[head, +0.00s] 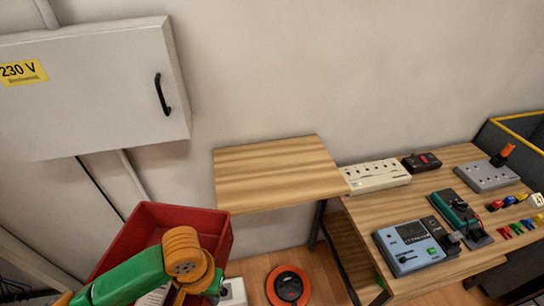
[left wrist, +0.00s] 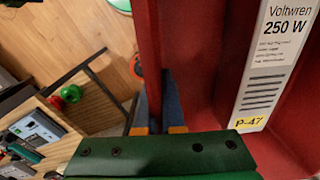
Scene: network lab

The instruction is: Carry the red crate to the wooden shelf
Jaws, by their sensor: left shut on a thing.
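The red crate (head: 178,216) is at the lower left of the head view, in front of and to the left of the wooden shelf. My left gripper (left wrist: 157,112) is shut on the crate's wall; its blue fingertips show against the red wall (left wrist: 205,60) in the left wrist view. A pale device (left wrist: 275,60) labelled "Voltwren 250 W" lies inside the crate. My green and orange arm hides the crate's near part in the head view. The wooden shelf (head: 275,170) has a bare top against the wall. My right gripper is not in view.
A wooden bench (head: 400,215) right of the shelf carries a white power strip (head: 375,176), a blue meter (head: 409,246) and several small parts. A grey 230 V cabinet (head: 95,90) hangs above the crate. An orange reel (head: 288,286) is on the floor.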

